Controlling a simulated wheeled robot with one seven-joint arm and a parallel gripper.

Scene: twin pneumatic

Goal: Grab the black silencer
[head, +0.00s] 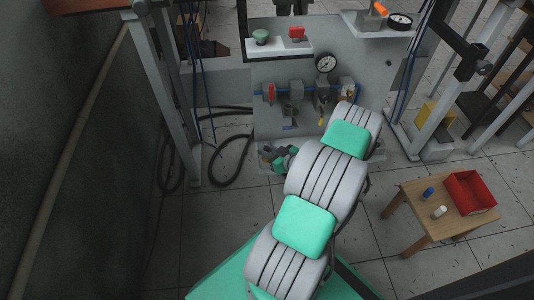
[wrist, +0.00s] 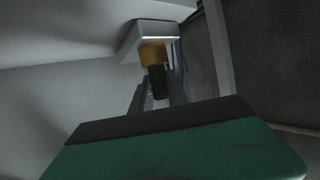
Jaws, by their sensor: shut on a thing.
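The black silencer (wrist: 158,82) shows in the wrist view as a dark cylinder below a brass-coloured part (wrist: 153,54). My gripper (wrist: 159,92) is shut on it, with a finger to each side; the palm hides the lower part of the fingers. The brass part lies against or just in front of a pale block (wrist: 151,34); I cannot tell if they touch. In the head view my gripper (head: 275,158) is low in front of the grey panel (head: 285,70), partly hidden by my arm. I cannot make out the silencer there.
The panel carries a gauge (head: 326,63) and a row of valves and fittings (head: 296,90). A wooden stool (head: 418,218) at right holds a red bin (head: 470,192), a blue cylinder (head: 428,193) and a white one (head: 440,212). Black hoses (head: 232,152) lie left of the panel.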

